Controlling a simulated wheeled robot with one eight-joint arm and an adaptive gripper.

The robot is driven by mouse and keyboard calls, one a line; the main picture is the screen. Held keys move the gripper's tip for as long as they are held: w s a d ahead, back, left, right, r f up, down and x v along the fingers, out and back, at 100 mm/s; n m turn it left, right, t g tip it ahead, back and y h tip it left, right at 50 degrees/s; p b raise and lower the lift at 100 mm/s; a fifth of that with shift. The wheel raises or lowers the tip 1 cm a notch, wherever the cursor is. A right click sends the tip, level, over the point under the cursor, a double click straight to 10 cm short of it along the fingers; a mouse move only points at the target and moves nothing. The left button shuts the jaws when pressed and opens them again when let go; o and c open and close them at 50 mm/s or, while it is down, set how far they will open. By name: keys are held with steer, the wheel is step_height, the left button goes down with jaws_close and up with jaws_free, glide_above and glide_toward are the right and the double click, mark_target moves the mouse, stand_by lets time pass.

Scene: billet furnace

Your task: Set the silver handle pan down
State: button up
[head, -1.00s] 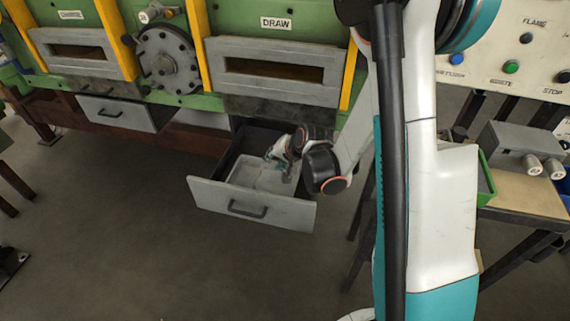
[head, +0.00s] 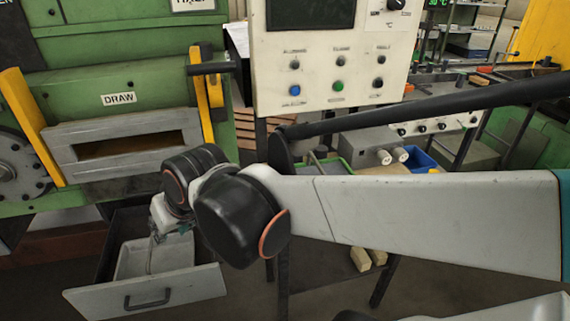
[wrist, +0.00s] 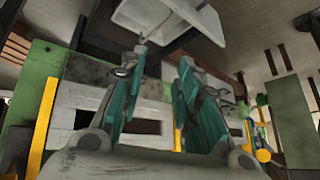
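The silver handle pan (head: 135,262) is a shallow, pale grey rectangular pan inside the pulled-out drawer below the DRAW slot. Its thin handle (head: 149,262) stands up from it toward my gripper (head: 162,236). In the wrist view the pan (wrist: 165,18) is at the top, with the handle's end near the left fingertip. My gripper (wrist: 158,70) has its teal fingers spread, with a clear gap and nothing between them. It hangs just above the pan. My wrist hides part of the drawer's back right in the head view.
The drawer front (head: 150,295) juts out over the floor, with a dark handle. The green furnace (head: 110,85) stands behind. A control panel (head: 325,80) and a bench with a green-rimmed bin (head: 335,165) are to the right. Pale blocks (head: 368,260) lie below the bench.

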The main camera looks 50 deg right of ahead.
steer(key=s+r+n, duration=0.1)
steer(key=s+n, duration=0.1)
steer(key=s, duration=0.5)
steer(key=shift+s+h, duration=0.2)
steer(key=shift+h, duration=0.1)
steer(key=shift+d, duration=0.1)
stand_by(0.7)
